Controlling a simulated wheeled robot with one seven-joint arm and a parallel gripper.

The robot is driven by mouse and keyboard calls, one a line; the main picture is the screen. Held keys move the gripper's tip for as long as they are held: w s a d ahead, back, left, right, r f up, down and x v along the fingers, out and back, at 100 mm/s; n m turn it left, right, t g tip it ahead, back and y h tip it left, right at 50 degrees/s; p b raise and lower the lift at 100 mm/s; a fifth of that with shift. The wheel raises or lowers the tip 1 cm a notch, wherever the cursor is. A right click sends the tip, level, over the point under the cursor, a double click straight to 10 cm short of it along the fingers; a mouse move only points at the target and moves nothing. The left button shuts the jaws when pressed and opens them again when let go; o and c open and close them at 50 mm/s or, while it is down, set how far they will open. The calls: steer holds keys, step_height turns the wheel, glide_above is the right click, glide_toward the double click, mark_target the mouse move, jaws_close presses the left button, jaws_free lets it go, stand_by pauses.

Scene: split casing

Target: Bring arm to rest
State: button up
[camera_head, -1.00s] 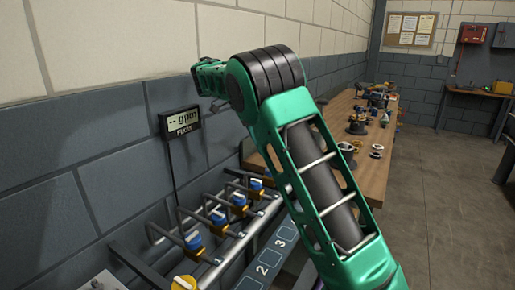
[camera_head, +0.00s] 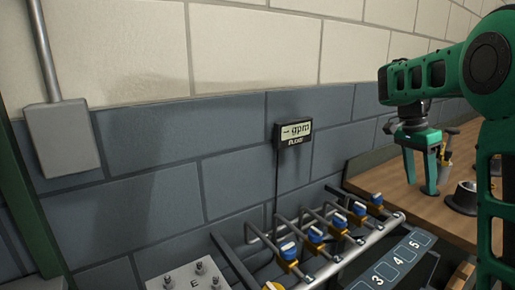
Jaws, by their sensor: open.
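My green arm (camera_head: 490,150) comes in at the right edge, with its forearm reaching left. My gripper (camera_head: 422,192) hangs below it, pointing down, at the near left end of the wooden workbench (camera_head: 400,200). Its two green fingers are apart and nothing shows between them. I cannot tell how high above the bench the fingertips are.
A pipe rack with blue-handled valves (camera_head: 313,234) and a numbered panel (camera_head: 395,262) stands left of the bench. A flow display (camera_head: 294,132) hangs on the wall. A grey box with studs (camera_head: 190,280) is at the bottom. A dark round part (camera_head: 462,198) sits on the bench.

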steer(key=s+d+n, duration=0.2)
steer(key=s, duration=0.7)
steer(key=s+a+f+n+y, duration=0.1)
steer(key=s+a+f+n, duration=0.1)
steer(key=s, duration=0.6)
steer(key=s+a+f+n+t+y, duration=0.1)
steer(key=s+a+f+n, duration=0.1)
steer(key=s+f, duration=0.3)
steer(key=s+a+f+n+y, duration=0.1)
steer(key=s+a+f+n, duration=0.2)
steer(key=s, duration=0.8)
steer(key=shift+s+f+n, duration=0.15)
steer(key=shift+f+n, duration=0.2)
steer(key=shift+n, duration=0.25)
steer(key=shift+w+f, duration=0.25)
steer(key=shift+w, duration=0.35)
